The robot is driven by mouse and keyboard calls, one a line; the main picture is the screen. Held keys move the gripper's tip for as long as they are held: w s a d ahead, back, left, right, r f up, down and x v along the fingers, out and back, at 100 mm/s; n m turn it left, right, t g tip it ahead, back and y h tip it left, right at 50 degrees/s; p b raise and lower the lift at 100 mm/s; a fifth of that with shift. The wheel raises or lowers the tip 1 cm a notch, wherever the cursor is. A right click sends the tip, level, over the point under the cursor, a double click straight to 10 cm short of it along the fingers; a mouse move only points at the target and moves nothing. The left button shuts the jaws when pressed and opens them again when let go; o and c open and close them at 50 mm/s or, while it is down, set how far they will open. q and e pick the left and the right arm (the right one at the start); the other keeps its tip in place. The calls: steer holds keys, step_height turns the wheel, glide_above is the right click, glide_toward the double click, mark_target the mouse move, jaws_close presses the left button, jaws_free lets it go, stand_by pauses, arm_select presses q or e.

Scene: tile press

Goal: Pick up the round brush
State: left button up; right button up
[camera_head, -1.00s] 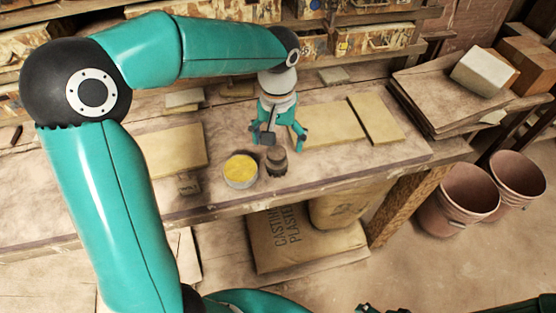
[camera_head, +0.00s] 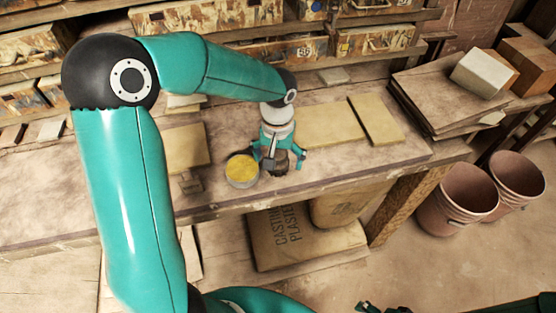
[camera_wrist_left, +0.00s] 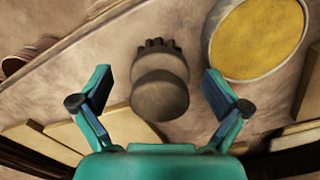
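The round brush (camera_head: 280,164) is a short dark grey-brown piece on the front part of the workbench, partly hidden by my left gripper in the head view. In the left wrist view the brush (camera_wrist_left: 160,83) shows a rounded knob and dark bristle tufts at its far edge. My left gripper (camera_head: 279,158) is above and around it. In the wrist view its fingers are spread, one on each side of the brush, with a gap on both sides. Of my right gripper, only small dark parts (camera_head: 367,307) show at the bottom edge of the head view.
A round tin of yellow material (camera_head: 242,170) stands close left of the brush. A small block (camera_head: 189,183) lies farther left. Yellowish tiles (camera_head: 330,124) lie behind and to the right. The bench's front edge (camera_head: 330,186) is near. Bench to the right front is clear.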

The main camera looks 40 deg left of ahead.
mark_target(278, 152)
arm_select(q)
steer(key=shift+s+d, duration=0.1)
steer(key=shift+s, duration=0.05)
steer(key=c, duration=0.8)
steer(key=shift+f, duration=0.15)
steer(key=c, duration=0.4)
steer(key=shift+c, duration=0.3)
steer(key=shift+w+r, duration=0.2)
steer(key=shift+r, duration=0.45)
step_height(278, 152, up, 19)
